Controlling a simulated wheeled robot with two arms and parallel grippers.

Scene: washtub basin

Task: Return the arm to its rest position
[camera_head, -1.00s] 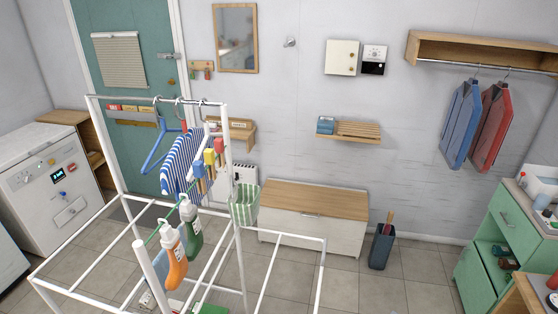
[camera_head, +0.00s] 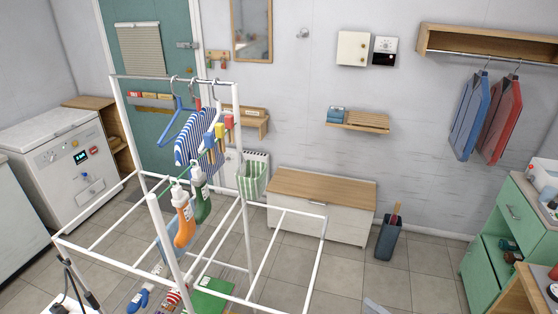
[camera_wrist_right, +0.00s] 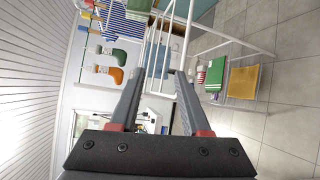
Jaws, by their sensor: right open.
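My right gripper (camera_wrist_right: 160,77) is open in the right wrist view, with its two grey fingers apart and nothing between them. In the head view only a pale grey sliver (camera_head: 375,306) shows at the bottom edge; it may be a fingertip of it. The white drying rack (camera_head: 243,190) stands ahead. My left gripper cannot be made out.
Low on the rack lie a green cloth (camera_head: 212,300) and a yellow cloth (camera_wrist_right: 243,82). A wooden-topped bench (camera_head: 320,190) stands by the wall, with a dark bin (camera_head: 388,238) beside it. A green cabinet (camera_head: 497,240) is at right.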

